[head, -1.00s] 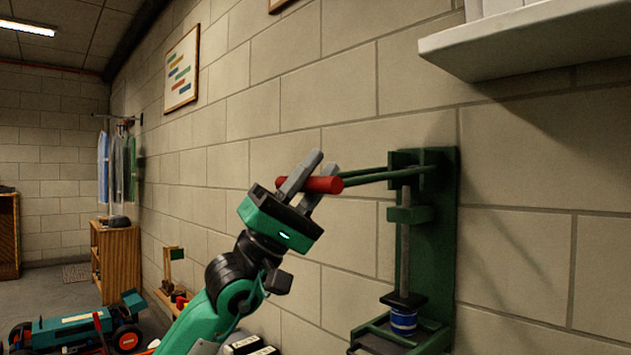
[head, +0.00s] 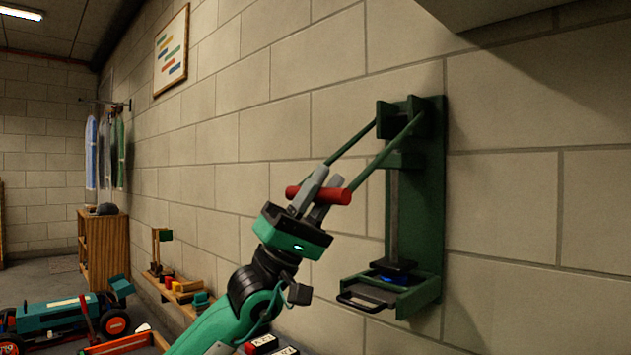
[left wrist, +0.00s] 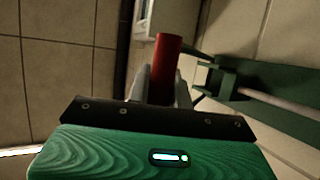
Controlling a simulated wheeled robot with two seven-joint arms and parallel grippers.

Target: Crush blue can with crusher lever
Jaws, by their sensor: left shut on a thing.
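The green can crusher (head: 430,200) is fixed to the block wall. Its lever arms slope down to the left to a red handle (head: 330,195). My left gripper (head: 316,190) is shut on the red handle, which also shows in the left wrist view (left wrist: 165,68). The dark press plate (head: 393,267) is low, just over the tray at the crusher's base. A thin strip of the blue can (head: 388,279) shows under the plate; it looks flattened, and most of it is hidden. My right gripper is not in view.
A shelf (head: 500,12) juts out above the crusher. A teal racecar (head: 60,315) is on the left, with a wooden cabinet (head: 105,250) behind it. A low wall ledge (head: 172,293) with small items is left of my arm.

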